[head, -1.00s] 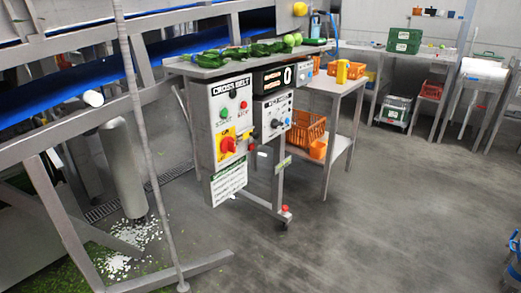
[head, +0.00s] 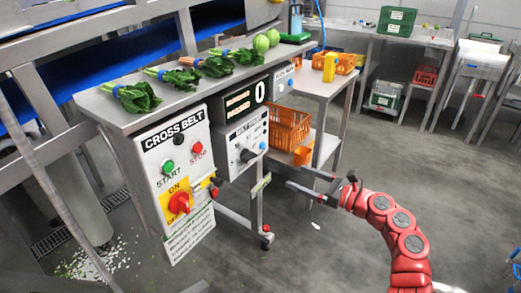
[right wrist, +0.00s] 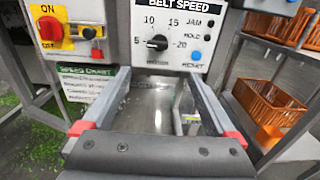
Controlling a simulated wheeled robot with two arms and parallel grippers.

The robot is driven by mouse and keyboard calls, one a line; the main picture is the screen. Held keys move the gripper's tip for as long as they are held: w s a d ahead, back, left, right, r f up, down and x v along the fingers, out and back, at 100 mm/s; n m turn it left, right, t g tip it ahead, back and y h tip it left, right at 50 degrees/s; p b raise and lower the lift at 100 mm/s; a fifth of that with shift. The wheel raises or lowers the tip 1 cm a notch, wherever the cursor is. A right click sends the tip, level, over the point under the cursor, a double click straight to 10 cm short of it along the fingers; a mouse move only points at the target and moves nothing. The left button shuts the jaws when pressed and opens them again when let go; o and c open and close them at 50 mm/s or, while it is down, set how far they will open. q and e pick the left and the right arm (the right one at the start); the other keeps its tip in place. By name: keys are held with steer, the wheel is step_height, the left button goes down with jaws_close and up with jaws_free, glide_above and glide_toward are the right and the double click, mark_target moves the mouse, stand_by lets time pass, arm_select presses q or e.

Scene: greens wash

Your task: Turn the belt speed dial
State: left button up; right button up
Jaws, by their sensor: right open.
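The belt speed dial (head: 247,155) is a small black knob on the grey-white control panel under the black counter display. The right wrist view shows the dial (right wrist: 157,42) straight ahead, below the "BELT SPEED" label and ringed by the numbers 5, 10, 15 and 20. Its pointer looks turned to the left, near 5. My right gripper (head: 298,178) is open and empty, to the right of the panel and apart from it. In the right wrist view its two fingers (right wrist: 157,78) are spread below the dial. My left gripper is not in view.
A red and yellow ON/OFF switch (head: 179,203) and START and STOP buttons sit on the cross belt panel (head: 160,150). A blue reset button (right wrist: 195,55) is beside the dial. Greens lie on the steel shelf (head: 130,112) above. Orange crates (head: 290,125) stand on the rack behind.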

mark_target(252, 158)
steer(key=b+x, duration=0.1)
steer(key=x, duration=1.6)
steer(key=shift+s+a, duration=0.1)
steer(key=shift+s, duration=0.1)
steer(key=c, duration=1.4)
steer(key=shift+o, duration=0.2)
